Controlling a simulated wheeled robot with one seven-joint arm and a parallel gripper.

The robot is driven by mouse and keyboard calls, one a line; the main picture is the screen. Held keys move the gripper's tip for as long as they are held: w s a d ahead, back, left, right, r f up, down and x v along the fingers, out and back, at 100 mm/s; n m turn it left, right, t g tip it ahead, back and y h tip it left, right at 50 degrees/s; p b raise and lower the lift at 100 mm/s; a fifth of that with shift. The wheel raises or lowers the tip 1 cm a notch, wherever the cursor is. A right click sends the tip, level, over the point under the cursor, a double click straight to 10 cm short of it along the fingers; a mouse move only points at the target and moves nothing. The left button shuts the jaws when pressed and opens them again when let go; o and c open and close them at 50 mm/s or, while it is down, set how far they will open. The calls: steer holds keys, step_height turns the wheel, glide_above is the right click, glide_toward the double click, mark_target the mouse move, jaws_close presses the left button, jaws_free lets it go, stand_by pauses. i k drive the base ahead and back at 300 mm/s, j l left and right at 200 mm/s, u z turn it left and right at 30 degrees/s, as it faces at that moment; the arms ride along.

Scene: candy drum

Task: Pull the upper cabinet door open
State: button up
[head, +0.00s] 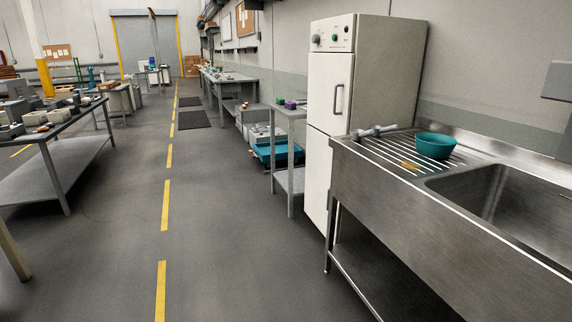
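The tall cream cabinet (370,120) stands against the right wall, just past the steel sink unit. Its upper door (325,100) looks shut, with a dark vertical handle (338,100) near its right edge. A panel with knobs (332,35) sits above the door. Below it is a lower door (314,170), also looking shut and partly hidden by the sink unit. My gripper is not in view.
The steel sink unit (420,215) fills the right foreground, with a teal bowl (434,146) on its drainboard. A small grey table (289,112) stands beyond the cabinet. A workbench (60,160) is at left. The grey floor (225,215) between is clear.

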mark_target(330, 80)
steer(key=i+j+u, duration=0.25)
steer(key=i, duration=0.65)
steer(key=i+j+u, duration=0.2)
steer(key=i, duration=0.7)
steer(key=i+j+z, duration=0.15)
steer(key=i+z, duration=0.3)
steer(key=i+j+z, duration=0.4)
steer(key=i, duration=0.2)
steer(key=i+j+z, duration=0.9)
steer(key=k+j, duration=0.05)
steer(key=k, duration=0.05)
